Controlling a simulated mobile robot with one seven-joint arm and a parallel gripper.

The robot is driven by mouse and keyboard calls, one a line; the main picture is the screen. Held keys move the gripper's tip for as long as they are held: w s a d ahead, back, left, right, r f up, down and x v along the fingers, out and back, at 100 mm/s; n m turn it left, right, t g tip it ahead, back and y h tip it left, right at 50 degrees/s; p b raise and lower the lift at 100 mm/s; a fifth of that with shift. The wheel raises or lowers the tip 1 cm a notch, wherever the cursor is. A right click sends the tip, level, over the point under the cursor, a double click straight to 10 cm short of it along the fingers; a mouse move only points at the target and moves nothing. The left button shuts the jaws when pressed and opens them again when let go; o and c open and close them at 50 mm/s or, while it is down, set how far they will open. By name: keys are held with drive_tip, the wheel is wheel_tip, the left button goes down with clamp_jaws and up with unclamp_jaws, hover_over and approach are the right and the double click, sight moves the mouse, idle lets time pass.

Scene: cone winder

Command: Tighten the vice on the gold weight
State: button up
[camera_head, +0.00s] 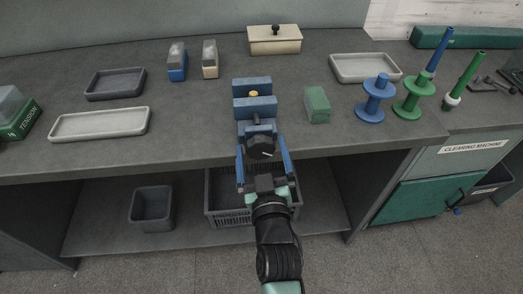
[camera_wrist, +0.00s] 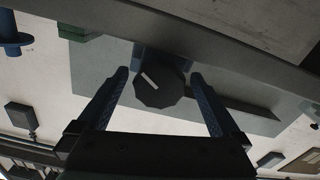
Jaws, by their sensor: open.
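The blue vice (camera_head: 255,107) stands on the grey bench near its front edge. The small gold weight (camera_head: 253,94) sits between its jaws; whether both jaws touch it I cannot tell. The vice's dark knob (camera_head: 260,147), with a pale line on its face, points toward me; it also shows in the wrist view (camera_wrist: 158,90). My gripper (camera_head: 261,164) is open in front of the vice. In the wrist view its two blue fingers (camera_wrist: 158,86) lie on either side of the knob, with a gap on each side. The weight is hidden in the wrist view.
A green block (camera_head: 317,105) and blue spool (camera_head: 376,100) stand right of the vice. A green spool (camera_head: 413,97) stands farther right. A dark tray (camera_head: 115,84) and pale tray (camera_head: 100,124) lie left. A grey crate (camera_head: 222,208) sits on the shelf below my gripper.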

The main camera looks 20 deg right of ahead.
drive_tip(key=c, duration=1.3)
drive_tip(key=shift+m+p, duration=0.45)
drive_tip(key=shift+m, duration=0.85)
drive_tip(key=o, duration=1.3)
drive_tip(key=v, duration=1.3)
drive_tip(key=shift+r, duration=0.1)
